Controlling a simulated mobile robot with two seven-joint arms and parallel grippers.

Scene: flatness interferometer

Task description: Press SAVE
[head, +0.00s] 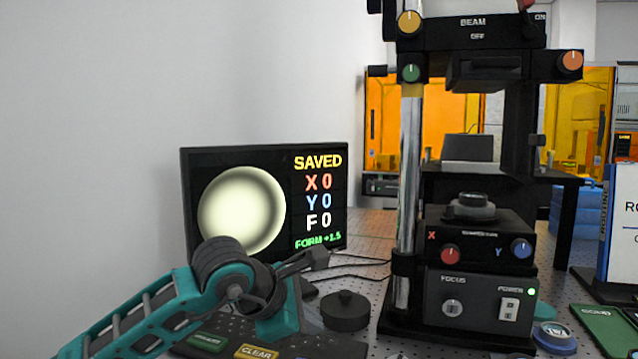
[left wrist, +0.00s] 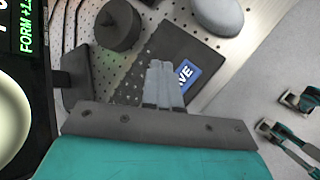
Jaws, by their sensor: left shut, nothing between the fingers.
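The blue SAVE button (left wrist: 187,73) shows in the left wrist view on a dark key panel (left wrist: 150,60), partly covered by my fingers. In the head view my left gripper hides it, while the green key (head: 207,342) and yellow CLEAR key (head: 257,352) of the panel (head: 335,347) show. My left gripper (head: 308,318) is shut and empty, over the panel. In the left wrist view its pale fingertips (left wrist: 160,66) appear just left of the SAVE lettering; whether they touch the panel I cannot tell.
The monitor (head: 318,218) reads SAVED, X 0, Y 0, F 0, FORM +1.5. A dark round puck (head: 345,310) stands beside the panel. The interferometer (head: 478,290), with red and blue knobs, stands to the right. Cables cross the perforated bench behind the puck.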

